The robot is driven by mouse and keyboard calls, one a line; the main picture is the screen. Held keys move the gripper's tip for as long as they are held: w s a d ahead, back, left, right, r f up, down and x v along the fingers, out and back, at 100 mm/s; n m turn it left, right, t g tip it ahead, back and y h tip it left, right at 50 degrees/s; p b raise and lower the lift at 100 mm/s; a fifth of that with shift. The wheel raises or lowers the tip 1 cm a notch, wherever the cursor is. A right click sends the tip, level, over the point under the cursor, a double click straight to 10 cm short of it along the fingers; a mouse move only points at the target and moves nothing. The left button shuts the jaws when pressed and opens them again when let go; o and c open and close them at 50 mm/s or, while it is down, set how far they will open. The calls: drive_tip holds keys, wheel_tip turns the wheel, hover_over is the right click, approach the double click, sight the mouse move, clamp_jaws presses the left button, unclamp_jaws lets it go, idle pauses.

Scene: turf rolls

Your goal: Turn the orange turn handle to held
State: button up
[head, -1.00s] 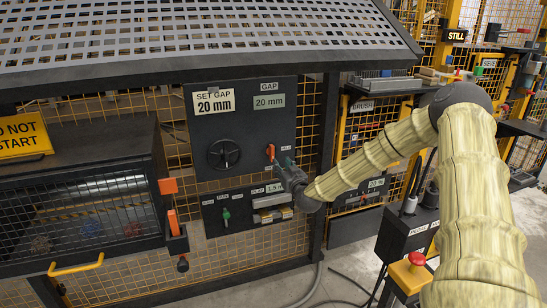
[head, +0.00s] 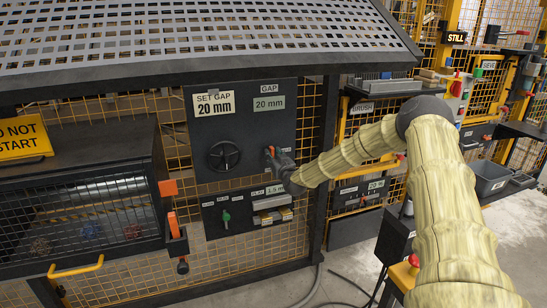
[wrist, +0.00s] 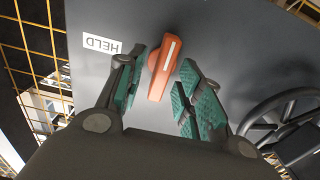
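The orange turn handle (wrist: 165,68) is on the dark panel, with a white line along it. In the wrist view it lies between the two green-padded fingers of my gripper (wrist: 160,92), with a gap on its right side and a narrower one on its left. My gripper is open around it. A HELD label (wrist: 101,45) is on the panel to the left in the wrist view, upside down. In the head view the handle (head: 270,152) shows only in part, beside my gripper (head: 271,157), which hides the rest.
A black handwheel (head: 223,155) is on the same panel, left of the handle; it also shows close to the right finger in the wrist view (wrist: 290,120). A lower panel with a green knob (head: 226,216) is below. Yellow mesh surrounds the panel.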

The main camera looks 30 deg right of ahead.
clamp_jaws()
